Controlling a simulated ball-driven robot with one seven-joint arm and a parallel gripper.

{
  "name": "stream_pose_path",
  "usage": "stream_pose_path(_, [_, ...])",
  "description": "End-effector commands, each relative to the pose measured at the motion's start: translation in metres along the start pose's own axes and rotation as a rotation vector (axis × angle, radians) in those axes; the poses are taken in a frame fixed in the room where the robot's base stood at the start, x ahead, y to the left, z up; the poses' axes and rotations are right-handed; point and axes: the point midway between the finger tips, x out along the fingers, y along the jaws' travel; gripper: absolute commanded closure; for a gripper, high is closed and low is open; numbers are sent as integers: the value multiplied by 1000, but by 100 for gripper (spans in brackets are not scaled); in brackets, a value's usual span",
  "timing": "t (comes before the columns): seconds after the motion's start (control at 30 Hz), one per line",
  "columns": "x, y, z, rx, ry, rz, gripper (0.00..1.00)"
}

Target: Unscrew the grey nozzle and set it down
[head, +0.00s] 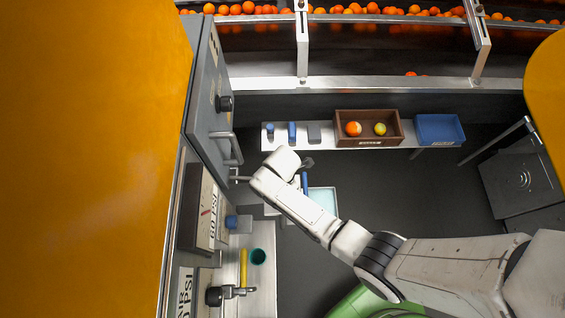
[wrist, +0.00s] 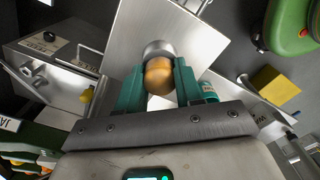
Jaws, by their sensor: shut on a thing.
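My gripper (wrist: 159,68) shows in the wrist view, its two teal fingers on either side of the nozzle. The grey nozzle (wrist: 158,48) looks like a short grey cylinder, with a rounded brass-coloured part (wrist: 158,77) on the side nearer the camera. The fingers are shut on this piece, and a pale metal plate (wrist: 128,35) lies behind it. I cannot tell whether the nozzle touches the plate. In the head view my wrist covers the fingers and the nozzle, close to the grey machine door (head: 205,100).
A shelf holds small blue and grey pieces, a brown box (head: 370,143) with two fruits and a blue bin (head: 438,130). A light blue tray (head: 323,198) lies beside my arm.

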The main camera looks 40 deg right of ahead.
Motion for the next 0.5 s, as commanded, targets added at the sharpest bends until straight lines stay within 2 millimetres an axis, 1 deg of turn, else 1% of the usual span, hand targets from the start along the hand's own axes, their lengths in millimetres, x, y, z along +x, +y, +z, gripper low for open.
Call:
stream_pose_path(0.27, [0,-1,0,-144,0,-2,82])
stream_pose_path(0.5, [0,-1,0,-153,0,-2,82])
